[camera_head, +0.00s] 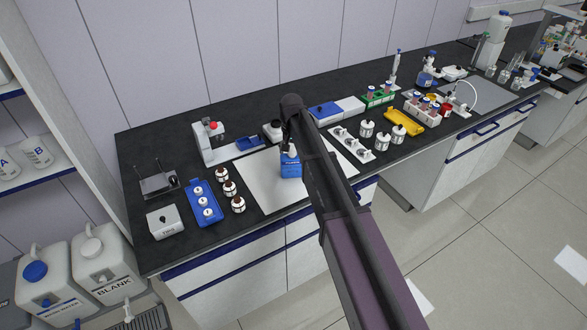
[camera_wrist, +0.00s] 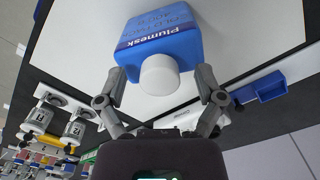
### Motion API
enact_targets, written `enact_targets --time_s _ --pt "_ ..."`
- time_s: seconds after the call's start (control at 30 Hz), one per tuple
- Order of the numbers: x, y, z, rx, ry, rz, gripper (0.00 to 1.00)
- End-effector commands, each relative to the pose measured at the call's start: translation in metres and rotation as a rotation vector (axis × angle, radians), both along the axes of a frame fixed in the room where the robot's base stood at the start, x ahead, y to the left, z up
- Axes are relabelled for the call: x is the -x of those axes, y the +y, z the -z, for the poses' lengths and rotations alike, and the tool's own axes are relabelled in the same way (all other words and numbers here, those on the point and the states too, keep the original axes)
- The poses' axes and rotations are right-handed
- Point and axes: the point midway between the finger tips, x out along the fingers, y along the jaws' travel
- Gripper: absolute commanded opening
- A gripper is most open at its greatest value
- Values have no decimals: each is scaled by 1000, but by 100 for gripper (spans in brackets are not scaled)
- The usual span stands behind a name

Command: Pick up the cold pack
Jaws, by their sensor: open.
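The cold pack (camera_head: 291,168) is a blue, block-shaped pack standing on a white mat (camera_head: 259,189) on the dark bench. In the wrist view the cold pack (camera_wrist: 170,35) shows its blue body, a label reading "Plumesk" and a round white cap. My gripper (camera_wrist: 162,78) is open, with one finger on each side of the white cap. I cannot tell whether the fingers touch the pack.
To the right are a white rack (camera_head: 348,146) and several white jars (camera_head: 382,142). Behind stands a white instrument (camera_head: 217,152).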

Motion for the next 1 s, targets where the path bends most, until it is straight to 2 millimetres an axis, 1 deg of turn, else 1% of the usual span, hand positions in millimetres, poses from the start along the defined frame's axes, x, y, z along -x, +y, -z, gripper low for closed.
enact_targets --time_s 0.6,0.63,0.67,0.7,0.77,0.8,0.87,0.9,1.0 --pt "0 0 1 0 0 0 87" --pt "0 0 1 0 0 0 81" --pt "0 0 1 0 0 0 72" --pt "0 0 1 0 0 0 60" --pt "0 0 1 0 0 0 42" --pt "0 0 1 0 0 0 30" --pt "0 0 1 0 0 0 13" --pt "0 0 1 0 0 -1 1" --pt "0 1 1 0 0 -1 0"
